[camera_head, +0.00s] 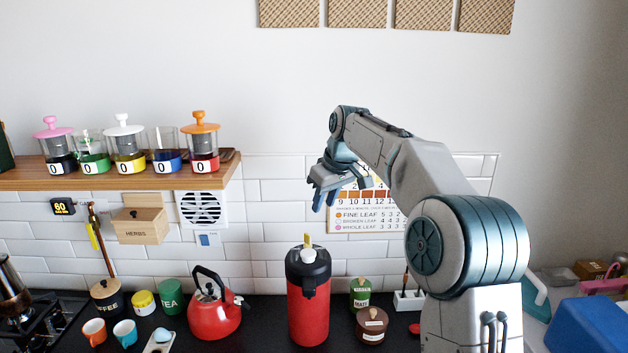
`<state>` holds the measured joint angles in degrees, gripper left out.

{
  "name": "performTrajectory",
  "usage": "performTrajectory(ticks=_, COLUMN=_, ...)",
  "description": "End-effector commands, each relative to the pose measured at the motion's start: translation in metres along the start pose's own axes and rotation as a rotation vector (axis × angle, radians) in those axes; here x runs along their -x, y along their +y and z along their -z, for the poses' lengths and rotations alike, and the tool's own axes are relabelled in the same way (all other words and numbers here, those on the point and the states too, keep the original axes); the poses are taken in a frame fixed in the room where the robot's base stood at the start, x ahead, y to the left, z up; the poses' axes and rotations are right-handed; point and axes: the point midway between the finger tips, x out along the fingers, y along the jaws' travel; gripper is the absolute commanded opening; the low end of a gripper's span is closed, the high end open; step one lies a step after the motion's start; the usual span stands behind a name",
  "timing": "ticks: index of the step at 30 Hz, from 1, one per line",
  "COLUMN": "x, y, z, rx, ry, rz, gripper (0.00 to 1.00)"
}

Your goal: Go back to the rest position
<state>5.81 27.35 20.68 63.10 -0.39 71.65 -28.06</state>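My gripper (324,198) hangs in the air in front of the tiled wall, fingers pointing down. It is above the red airpot (308,307) and clear of it. The finger shapes are small and dark, and I cannot tell how far apart they are. I see nothing clearly held in them. My arm rises at the right of the picture, bends at the top and reaches left to the gripper. It hides part of a wall chart (365,219).
A wooden shelf (120,179) at left carries several jars with coloured bands. Below, the dark counter holds a red kettle (213,312), canisters, two cups and a gas hob (45,325).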

Motion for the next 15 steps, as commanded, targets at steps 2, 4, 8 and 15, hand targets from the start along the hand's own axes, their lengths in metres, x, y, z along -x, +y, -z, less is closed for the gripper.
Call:
performTrajectory(ticks=2, x=0.013, y=-0.014, z=-0.017, rx=-0.022, ry=-0.018, rz=-0.029, gripper=0.31)
performTrajectory(ticks=4, x=0.022, y=-0.025, z=-0.035, rx=-0.053, ry=-0.034, rz=-0.055, gripper=0.31)
performTrajectory(ticks=8, x=0.035, y=-0.043, z=-0.075, rx=-0.119, ry=-0.059, rz=-0.101, gripper=0.31)
performTrajectory(ticks=15, x=0.053, y=-0.075, z=-0.161, rx=-0.264, ry=-0.081, rz=-0.173, gripper=0.31)
